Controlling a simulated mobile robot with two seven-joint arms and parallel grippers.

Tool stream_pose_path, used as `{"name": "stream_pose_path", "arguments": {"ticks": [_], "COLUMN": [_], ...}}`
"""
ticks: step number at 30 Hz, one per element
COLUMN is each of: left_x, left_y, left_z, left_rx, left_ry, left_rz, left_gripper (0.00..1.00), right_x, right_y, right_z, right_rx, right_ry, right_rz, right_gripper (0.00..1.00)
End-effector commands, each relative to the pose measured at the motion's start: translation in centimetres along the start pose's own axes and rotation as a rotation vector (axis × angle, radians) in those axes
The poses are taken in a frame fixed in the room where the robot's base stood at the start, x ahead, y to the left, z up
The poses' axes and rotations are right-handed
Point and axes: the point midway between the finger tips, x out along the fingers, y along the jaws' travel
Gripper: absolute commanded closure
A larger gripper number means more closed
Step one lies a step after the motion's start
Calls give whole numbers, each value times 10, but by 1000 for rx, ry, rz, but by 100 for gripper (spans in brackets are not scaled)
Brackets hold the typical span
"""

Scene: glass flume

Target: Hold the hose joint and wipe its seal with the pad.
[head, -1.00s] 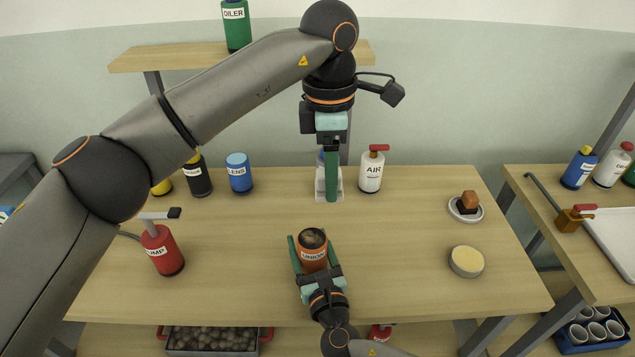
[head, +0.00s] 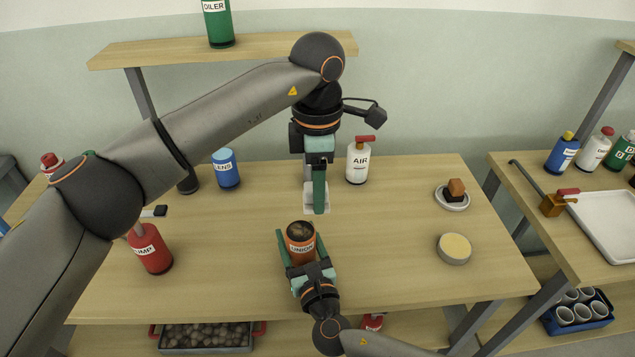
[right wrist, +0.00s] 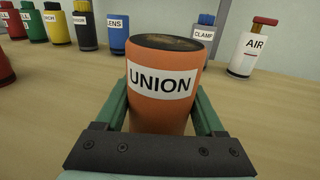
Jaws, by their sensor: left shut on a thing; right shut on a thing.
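The hose joint is an orange, upright cylinder (head: 301,248) marked UNION with a dark, open-looking top. It fills the middle of the right wrist view (right wrist: 163,85). My right gripper (head: 300,257) is shut around it, with one green finger on each side. My left gripper (head: 319,190) points down above and behind the joint, clear of it. It is shut on a white, pad-like thing (head: 308,197), largely hidden by the green finger in front. The seal itself cannot be made out.
A white AIR bottle (head: 358,162), blue LENS bottle (head: 227,170) and red PUMP bottle (head: 152,250) stand around. A CLAMP container (right wrist: 203,34) shows behind the joint. Table between is clear.

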Motion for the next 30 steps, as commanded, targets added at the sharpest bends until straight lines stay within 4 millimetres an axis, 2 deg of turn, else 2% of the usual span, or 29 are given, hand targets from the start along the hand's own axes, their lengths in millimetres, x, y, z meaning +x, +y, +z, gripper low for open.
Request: {"name": "stream_pose_path", "arguments": {"ticks": [6, 11, 30], "left_x": [-10, -8, 45], "left_y": [1, 0, 0], "left_z": [-1, -1, 0], "left_rx": [-1, -2, -1], "left_ry": [2, 0, 0], "left_rz": [5, 0, -1], "left_gripper": [83, 83, 83], "right_x": [0, 0, 0], "right_y": [0, 0, 0], "right_z": [-1, -1, -1], "right_rx": [0, 0, 0], "right_ry": [1, 1, 1], "right_rz": [1, 1, 1], "right_gripper": [92, 92, 92]}}
